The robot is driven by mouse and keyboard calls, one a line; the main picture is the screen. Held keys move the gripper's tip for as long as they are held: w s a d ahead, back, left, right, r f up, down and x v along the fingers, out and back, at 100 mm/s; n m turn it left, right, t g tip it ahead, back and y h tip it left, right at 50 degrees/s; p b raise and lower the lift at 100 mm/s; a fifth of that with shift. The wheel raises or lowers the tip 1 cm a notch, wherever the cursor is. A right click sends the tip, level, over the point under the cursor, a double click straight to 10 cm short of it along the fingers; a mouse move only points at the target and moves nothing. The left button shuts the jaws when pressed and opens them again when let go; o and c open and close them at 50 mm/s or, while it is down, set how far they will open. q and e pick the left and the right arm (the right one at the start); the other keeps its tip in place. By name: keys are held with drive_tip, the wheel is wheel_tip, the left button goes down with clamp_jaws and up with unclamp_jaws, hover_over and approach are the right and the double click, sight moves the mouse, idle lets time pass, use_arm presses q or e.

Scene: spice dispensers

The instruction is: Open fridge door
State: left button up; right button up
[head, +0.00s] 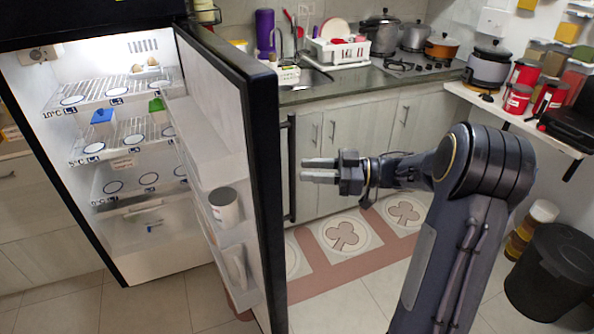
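The fridge (130,279) stands at the left with its door (258,120) swung wide open, and its lit shelves show. The dark vertical door handle (291,190) is on the outer face of the door. My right gripper (308,171) is just right of the handle, its fingers pointing left towards it with a small gap between them. It appears empty and apart from the handle, though contact is hard to judge. My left gripper is not in view.
A blue container (102,117) and a green one (156,105) stand on fridge shelves. A white mug (224,207) sits in the door rack. Behind is a counter with a sink (308,77) and pots. A black bin (552,272) stands at the right.

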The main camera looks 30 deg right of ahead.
drive_tip(key=v, duration=0.3)
drive_tip(key=shift+r, duration=0.15)
idle(0.4)
drive_tip(key=w+d+r+m+t+h+p, duration=0.1)
drive_tip(key=d+r+m+t+h, duration=0.25)
drive_tip(key=r+m+h, duration=0.35)
drive_tip(key=w+d+r+m+t+h, duration=0.1)
drive_tip(key=d+r+m+t+h, duration=0.1)
drive_tip(key=r+m+t+h, duration=0.45)
drive_tip(key=s+a+f+g+y, duration=0.1)
drive_tip(key=s+a+f+g, duration=0.6)
drive_tip(key=s, duration=0.5)
drive_tip(key=s+a+f+g+y+p, duration=0.1)
drive_tip(key=s+a+f+g, duration=0.6)
drive_tip(key=s+a+f, duration=0.5)
drive_tip(key=shift+s, duration=0.5)
